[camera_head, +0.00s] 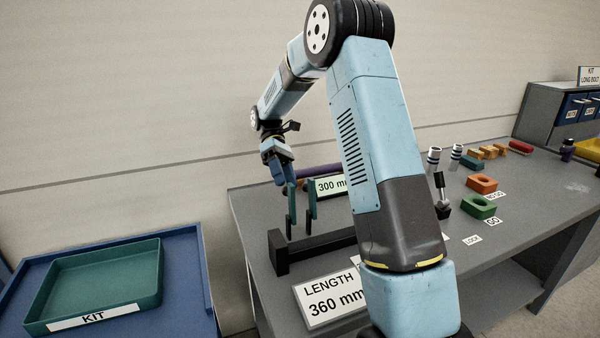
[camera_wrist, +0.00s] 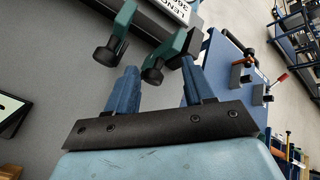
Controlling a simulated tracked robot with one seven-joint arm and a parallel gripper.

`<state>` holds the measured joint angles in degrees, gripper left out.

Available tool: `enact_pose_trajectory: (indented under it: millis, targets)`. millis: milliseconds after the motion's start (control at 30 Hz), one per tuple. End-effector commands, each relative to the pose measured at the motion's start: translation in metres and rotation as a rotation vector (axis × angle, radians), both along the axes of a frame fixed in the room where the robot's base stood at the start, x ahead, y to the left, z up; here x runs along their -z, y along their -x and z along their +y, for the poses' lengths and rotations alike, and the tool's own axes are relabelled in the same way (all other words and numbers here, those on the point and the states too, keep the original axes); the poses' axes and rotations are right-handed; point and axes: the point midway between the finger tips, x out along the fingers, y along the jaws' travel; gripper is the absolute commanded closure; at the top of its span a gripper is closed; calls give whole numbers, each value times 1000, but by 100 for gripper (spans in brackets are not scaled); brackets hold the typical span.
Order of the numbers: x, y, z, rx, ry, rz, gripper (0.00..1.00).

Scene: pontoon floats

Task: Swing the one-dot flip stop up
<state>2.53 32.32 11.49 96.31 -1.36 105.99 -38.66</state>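Two green flip stops with black parts stand close together at the black rail (camera_head: 320,240) in the head view: a left one (camera_head: 291,197) and a right one (camera_head: 312,202). No dots are readable, so I cannot tell which is the one-dot stop. The wrist view shows two green pieces with black knobs, a left one (camera_wrist: 122,22) and a right one (camera_wrist: 172,48). My gripper (camera_head: 280,176) is close to the left stop in the head view. In the wrist view its blue fingers (camera_wrist: 160,70) are apart, with the right green piece just beyond the gap. Contact cannot be told.
A "LENGTH 360 mm" sign (camera_head: 330,297) stands at the bench front; a "300 mm" sign (camera_head: 331,185) stands behind the stops. A green kit tray (camera_head: 100,283) is at left. Orange (camera_head: 482,183) and green (camera_head: 479,206) blocks sit at right.

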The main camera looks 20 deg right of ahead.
Motion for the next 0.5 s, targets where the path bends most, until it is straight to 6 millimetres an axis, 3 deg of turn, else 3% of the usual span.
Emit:
enact_pose_trajectory:
  millis: [300, 500]
  targets:
    - [-45, 37, -3, -1, 0, -1, 48]
    - [-59, 68, -6, 0, 1, -1, 48]
